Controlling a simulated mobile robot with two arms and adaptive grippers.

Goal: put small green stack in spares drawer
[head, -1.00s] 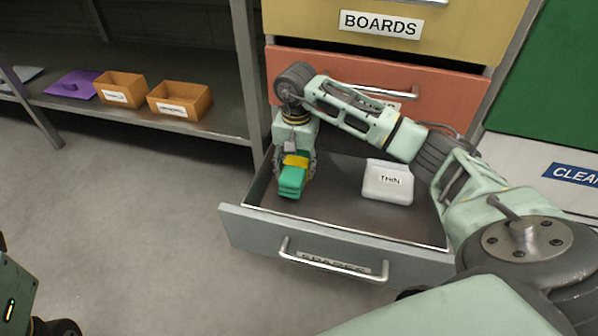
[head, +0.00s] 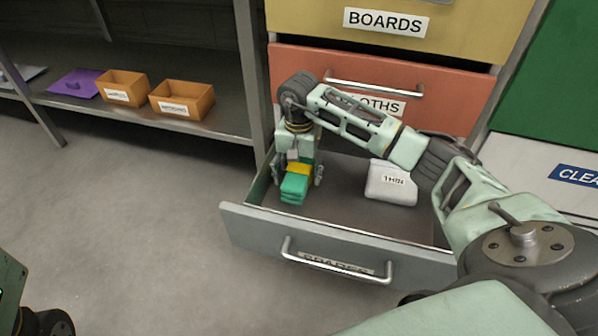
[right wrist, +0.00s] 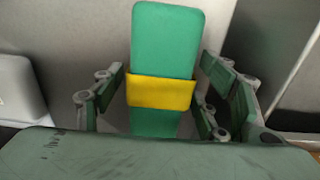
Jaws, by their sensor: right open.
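The small green stack (head: 294,186), with a yellow band around it, is inside the left part of the open grey spares drawer (head: 345,230). My right gripper (head: 303,178) is over the stack, pointing down, with its fingers spread on either side of it. In the right wrist view the stack (right wrist: 166,45) stands between the open fingers (right wrist: 165,105), with gaps on both sides. Whether the stack's underside touches the drawer floor is hidden. At the lower left of the head view, a part of my left arm shows, but its gripper does not.
A white block labelled THIN (head: 392,184) lies in the drawer's right part. Bare drawer floor is between it and the stack. The closed orange CLOTHS drawer (head: 440,95) is just above. Two orange bins (head: 182,100) and a purple item (head: 75,84) are on the left shelf.

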